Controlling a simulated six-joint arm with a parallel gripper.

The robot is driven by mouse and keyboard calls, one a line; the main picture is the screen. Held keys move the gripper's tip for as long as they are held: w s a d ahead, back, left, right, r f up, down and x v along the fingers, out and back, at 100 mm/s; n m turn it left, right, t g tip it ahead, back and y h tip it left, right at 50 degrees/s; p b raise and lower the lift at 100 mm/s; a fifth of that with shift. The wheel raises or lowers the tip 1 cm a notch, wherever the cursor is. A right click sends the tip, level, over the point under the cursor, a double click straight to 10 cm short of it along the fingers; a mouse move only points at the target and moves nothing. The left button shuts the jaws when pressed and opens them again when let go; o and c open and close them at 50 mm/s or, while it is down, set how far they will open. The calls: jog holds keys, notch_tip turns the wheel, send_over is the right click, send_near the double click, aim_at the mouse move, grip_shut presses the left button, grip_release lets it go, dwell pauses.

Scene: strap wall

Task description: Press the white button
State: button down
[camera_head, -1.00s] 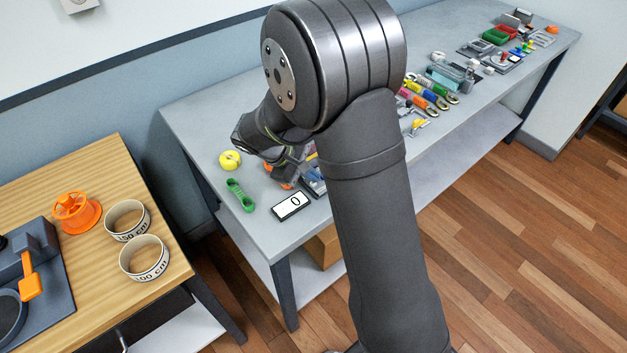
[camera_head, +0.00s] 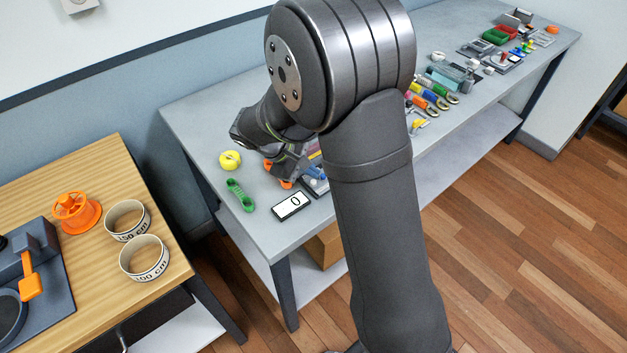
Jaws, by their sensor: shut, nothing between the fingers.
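No white button can be made out; my arm hides part of the grey table. A small black-framed box with a white face reading "0" (camera_head: 292,205) lies near the table's front left edge. My gripper (camera_head: 288,174) is low over the left part of the table, behind this box and apart from it. Its fingers are small, dark and partly lost against orange and grey things below them, so contact with these cannot be told.
A yellow round thing (camera_head: 230,160) and a green link (camera_head: 240,196) lie left of my gripper on the grey table (camera_head: 200,110). Coloured tools (camera_head: 430,97) and small items fill its right part. A wooden table (camera_head: 100,180) at left holds an orange spool (camera_head: 76,212) and two tape rings (camera_head: 143,258).

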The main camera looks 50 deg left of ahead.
jog(key=shift+r, duration=2.5)
notch_tip(320, 180, up, 4)
jog(key=shift+f, duration=0.1)
